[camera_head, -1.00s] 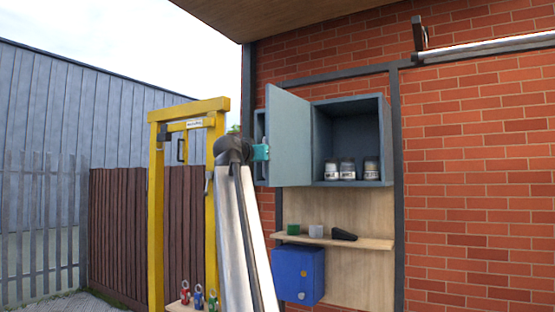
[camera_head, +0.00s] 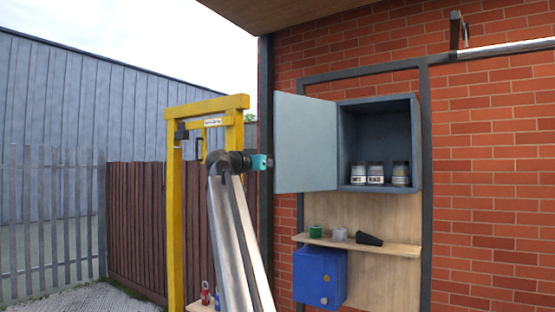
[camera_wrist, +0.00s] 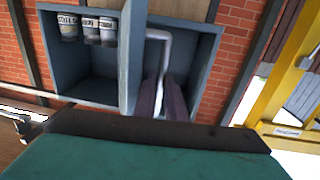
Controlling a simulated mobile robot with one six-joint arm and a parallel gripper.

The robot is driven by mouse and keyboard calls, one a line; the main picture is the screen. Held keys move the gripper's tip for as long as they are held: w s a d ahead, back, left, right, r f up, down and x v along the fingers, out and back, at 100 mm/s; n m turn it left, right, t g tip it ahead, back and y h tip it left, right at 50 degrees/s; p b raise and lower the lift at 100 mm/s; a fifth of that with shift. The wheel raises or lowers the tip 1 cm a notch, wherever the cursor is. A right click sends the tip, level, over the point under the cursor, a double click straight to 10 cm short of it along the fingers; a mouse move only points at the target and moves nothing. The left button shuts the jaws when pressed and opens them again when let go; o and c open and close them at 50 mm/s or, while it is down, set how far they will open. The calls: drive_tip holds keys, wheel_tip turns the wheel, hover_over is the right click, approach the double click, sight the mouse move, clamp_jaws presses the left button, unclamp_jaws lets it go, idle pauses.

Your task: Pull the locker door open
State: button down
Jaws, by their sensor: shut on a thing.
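The grey-blue locker door (camera_head: 306,143) stands swung wide open to the left of its locker (camera_head: 413,135) in the head view. The open locker shows a dark inside. In the wrist view, which looks upside down, the door (camera_wrist: 132,50) is seen nearly edge-on, with a silver bar handle (camera_wrist: 158,35) on its right side. My gripper (camera_head: 269,162) is at the door's left edge in the head view. In the wrist view, the dark fingers of my gripper (camera_wrist: 163,98) are closed around the handle. The fingertips are partly hidden in the head view.
Three labelled jars (camera_head: 375,174) stand inside the locker. Below are a wooden shelf (camera_head: 395,248) with small items and a blue box (camera_head: 318,276). A yellow frame (camera_head: 174,210) stands left, near my arm. A brown fence (camera_head: 135,220) lies behind it.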

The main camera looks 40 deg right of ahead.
drive_tip(key=shift+w, duration=0.4)
drive_tip(key=c, duration=1.8)
unclamp_jaws()
drive_tip(key=shift+w+a, duration=0.1)
drive_tip(key=shift+w, duration=0.05)
drive_tip(key=shift+d, duration=0.2)
drive_tip(key=b+v, duration=0.4)
drive_tip(key=v, duration=0.9)
drive_tip(key=shift+a+b, duration=0.35)
drive_tip(key=shift+b, duration=0.05)
